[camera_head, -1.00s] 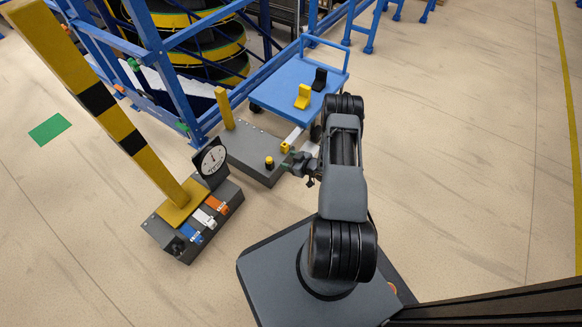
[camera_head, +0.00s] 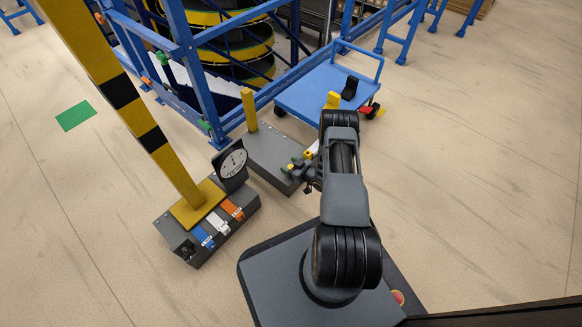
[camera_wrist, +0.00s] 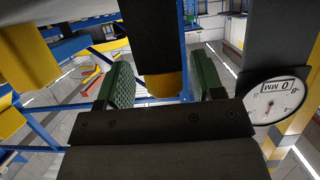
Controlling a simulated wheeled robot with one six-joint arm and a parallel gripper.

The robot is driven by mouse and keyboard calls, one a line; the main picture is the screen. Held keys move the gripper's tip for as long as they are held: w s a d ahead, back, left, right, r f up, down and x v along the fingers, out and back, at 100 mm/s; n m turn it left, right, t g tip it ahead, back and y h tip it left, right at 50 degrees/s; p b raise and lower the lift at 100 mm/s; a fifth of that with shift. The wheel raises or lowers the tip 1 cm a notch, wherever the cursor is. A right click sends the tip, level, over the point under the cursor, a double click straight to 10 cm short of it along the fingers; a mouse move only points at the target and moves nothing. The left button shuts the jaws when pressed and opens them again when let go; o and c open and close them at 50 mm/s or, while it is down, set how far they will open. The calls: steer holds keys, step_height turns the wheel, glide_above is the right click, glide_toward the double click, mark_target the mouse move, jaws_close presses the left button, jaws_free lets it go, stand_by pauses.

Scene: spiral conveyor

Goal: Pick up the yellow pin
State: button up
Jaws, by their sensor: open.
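The yellow pin (camera_head: 291,166) has a yellow cap on a black body and stands on a grey plinth (camera_head: 262,150). My gripper (camera_head: 292,165) is at the pin, with its green-padded fingers on either side of it. In the wrist view, which looks upside down, the yellow end of the pin (camera_wrist: 164,85) shows between the open fingers of my gripper (camera_wrist: 165,82). The part nearest the palm is hidden behind the gripper body.
A yellow post (camera_head: 249,110) rises from the plinth's back. A dial gauge (camera_head: 233,159) stands to the left, by a grey box with coloured clips (camera_head: 207,230) and a striped yellow column (camera_head: 135,115). A blue cart (camera_head: 312,92) stands behind. Floor on the right is clear.

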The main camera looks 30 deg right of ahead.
steer(key=shift+w+a+f, duration=0.15)
steer(key=shift+w+a, duration=0.05)
steer(key=shift+w, duration=0.2)
steer(key=shift+w+a, duration=0.1)
steer(key=shift+a, duration=0.1)
steer(key=c, duration=0.9)
steer(key=o, duration=0.9)
